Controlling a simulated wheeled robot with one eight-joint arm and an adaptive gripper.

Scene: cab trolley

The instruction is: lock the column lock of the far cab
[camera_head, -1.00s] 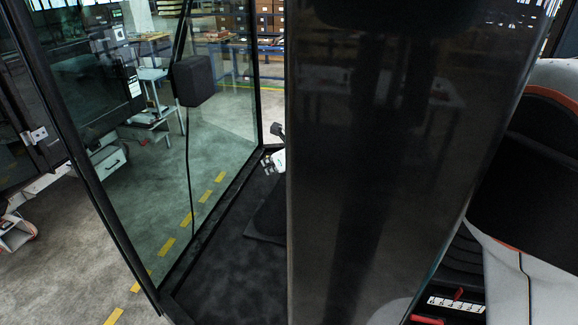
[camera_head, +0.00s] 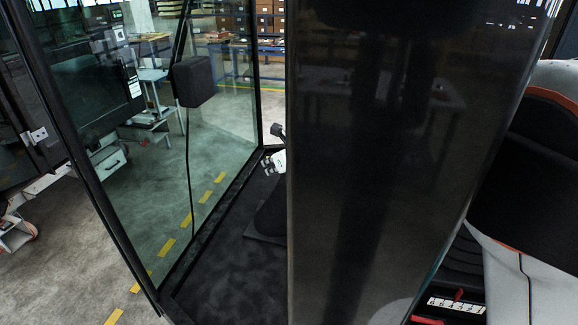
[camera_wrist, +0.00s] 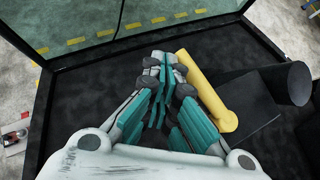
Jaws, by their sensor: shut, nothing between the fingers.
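A yellow lever (camera_wrist: 207,90) shows in the wrist view, lying slantwise just right of my fingers. I take it for the column lock. Its rounded near end lies by a dark block (camera_wrist: 245,110), with a black cylinder (camera_wrist: 288,84) at the right, probably parts of the column. My gripper (camera_wrist: 162,66) is shut and empty, its fingertips left of the lever's far end. I cannot tell whether finger and lever touch. In the head view only a small white-grey bit of my gripper (camera_head: 272,164) shows beside the dark pillar; the lever is hidden there.
The cab's glass wall (camera_head: 150,150) with its black frame stands at the left. A dark glossy pillar (camera_head: 380,180) blocks the middle of the head view. The dark cab floor (camera_head: 225,265) is bare at the left. An orange-edged seat (camera_head: 545,150) is at the right.

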